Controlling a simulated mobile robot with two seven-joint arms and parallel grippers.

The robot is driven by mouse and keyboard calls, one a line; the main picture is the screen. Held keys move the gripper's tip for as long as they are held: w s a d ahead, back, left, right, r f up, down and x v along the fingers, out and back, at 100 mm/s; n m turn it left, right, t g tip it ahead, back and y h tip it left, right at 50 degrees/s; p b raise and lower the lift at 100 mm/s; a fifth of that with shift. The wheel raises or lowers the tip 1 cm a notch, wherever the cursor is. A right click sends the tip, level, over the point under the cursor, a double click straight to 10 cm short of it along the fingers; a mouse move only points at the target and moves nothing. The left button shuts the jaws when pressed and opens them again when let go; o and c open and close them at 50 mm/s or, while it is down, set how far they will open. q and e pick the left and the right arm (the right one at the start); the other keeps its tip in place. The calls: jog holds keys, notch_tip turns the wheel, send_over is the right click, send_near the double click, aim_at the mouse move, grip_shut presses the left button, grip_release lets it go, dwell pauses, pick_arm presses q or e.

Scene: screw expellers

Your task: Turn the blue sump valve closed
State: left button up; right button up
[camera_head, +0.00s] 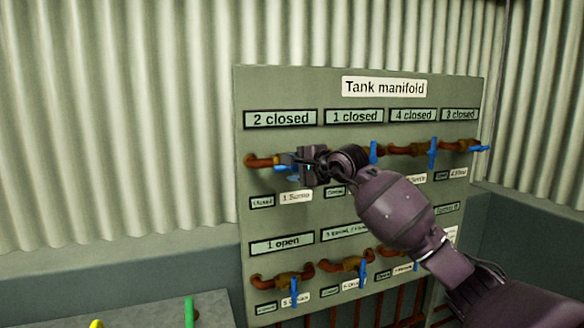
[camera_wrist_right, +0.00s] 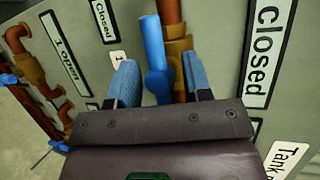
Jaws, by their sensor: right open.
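The sump valve is at the upper left of the manifold board, above a label that reads like "1 Sump" (camera_head: 296,196). Its blue handle (camera_wrist_right: 154,50) shows in the wrist view, lying along the brown pipe (camera_wrist_right: 172,15). My right gripper (camera_head: 290,160) is at this valve and hides most of it in the head view. In the wrist view the right gripper (camera_wrist_right: 160,78) is open, with one finger on each side of the handle and gaps visible. Contact cannot be told. My left gripper is not in view.
The board titled "Tank manifold" (camera_head: 385,88) carries other blue-handled valves close to the right, such as one handle (camera_head: 432,153), and a lower row with another handle (camera_head: 294,291). My right arm crosses the board. A bench (camera_head: 150,312) stands at lower left.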

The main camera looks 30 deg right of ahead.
jog(key=shift+w+a+f, duration=0.1)
jog(key=shift+w, duration=0.45)
jog(key=shift+f, duration=0.1)
grip_shut()
